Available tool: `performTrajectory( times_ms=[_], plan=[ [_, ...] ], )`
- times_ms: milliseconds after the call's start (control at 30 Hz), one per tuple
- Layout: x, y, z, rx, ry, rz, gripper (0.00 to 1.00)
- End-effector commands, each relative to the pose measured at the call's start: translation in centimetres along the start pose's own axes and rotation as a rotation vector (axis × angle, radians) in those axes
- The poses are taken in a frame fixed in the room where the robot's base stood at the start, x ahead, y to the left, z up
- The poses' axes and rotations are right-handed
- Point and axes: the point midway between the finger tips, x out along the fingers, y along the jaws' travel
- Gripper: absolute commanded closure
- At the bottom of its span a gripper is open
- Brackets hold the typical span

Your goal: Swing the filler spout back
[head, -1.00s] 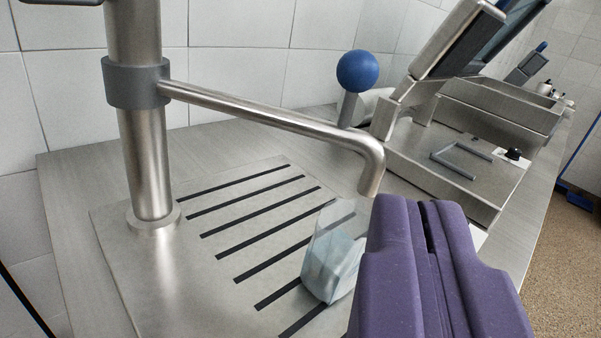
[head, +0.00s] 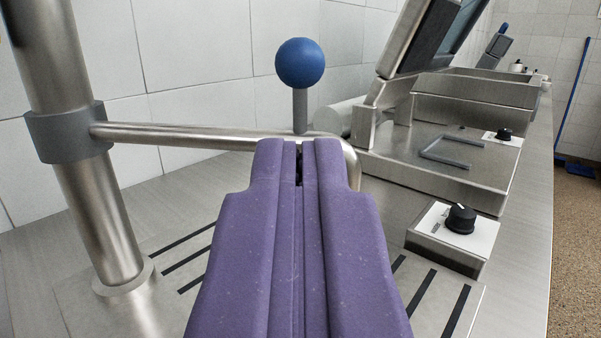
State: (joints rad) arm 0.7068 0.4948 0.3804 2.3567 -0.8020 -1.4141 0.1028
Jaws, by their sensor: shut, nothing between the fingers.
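The filler spout (head: 200,136) is a thin steel pipe. It runs right from a grey collar (head: 68,133) on a thick steel post (head: 85,190). Its downturned end (head: 350,165) shows just right of my gripper's tips. My purple gripper (head: 300,150) is shut and empty, pointing away from the camera in the middle of the picture. Its tips overlap the outer part of the pipe; I cannot tell whether they touch it. The spout's mouth is hidden behind the gripper.
A slotted drain plate (head: 165,272) lies below, partly covered by my gripper. A blue ball knob (head: 300,63) on a grey stem stands behind the spout. A black dial (head: 461,218) on a white-topped box and a steel machine with a raised lid (head: 405,45) stand at right.

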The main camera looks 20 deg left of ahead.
Motion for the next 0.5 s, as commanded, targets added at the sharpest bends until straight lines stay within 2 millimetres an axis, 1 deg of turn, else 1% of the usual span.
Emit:
performTrajectory(
  times_ms=[100, 300, 400, 500],
  plan=[
    [2.6, -0.1, 0.2, -0.002, 0.003, -0.002, 1.00],
    [6.4, 0.0, 0.2, -0.001, 0.002, 0.000, 1.00],
    [7.8, 0.0, 0.2, -0.001, 0.002, -0.001, 1.00],
    [8.6, 0.0, 0.1, -0.001, 0.001, 0.000, 1.00]
  ],
)
